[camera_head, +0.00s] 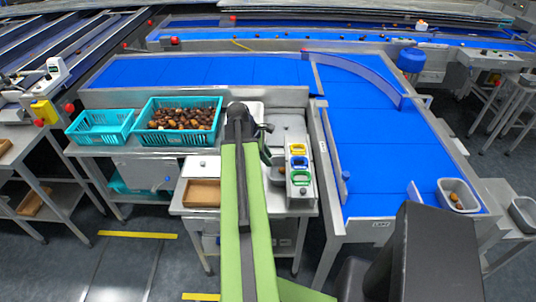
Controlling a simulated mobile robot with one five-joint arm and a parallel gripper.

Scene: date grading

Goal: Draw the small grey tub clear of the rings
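Three rings, yellow (298,149), blue (299,162) and green (300,178), stand in a row on a grey metal holder on the steel bench. A small grey shape (277,174) lies just left of the rings, close beside my arm; I cannot tell whether it is the small grey tub or whether it touches the holder. My green arm reaches up the middle of the view and hides part of the bench. My gripper (264,129) is at its dark far end, up and left of the rings. Its fingers are too small and hidden to read.
Two turquoise baskets stand at the left, one (179,141) heaped with dates, one (101,143) apparently empty. A wooden tray (202,192) lies left of my arm. A grey tub (472,208) with dates sits at the right end of the blue belt (375,160).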

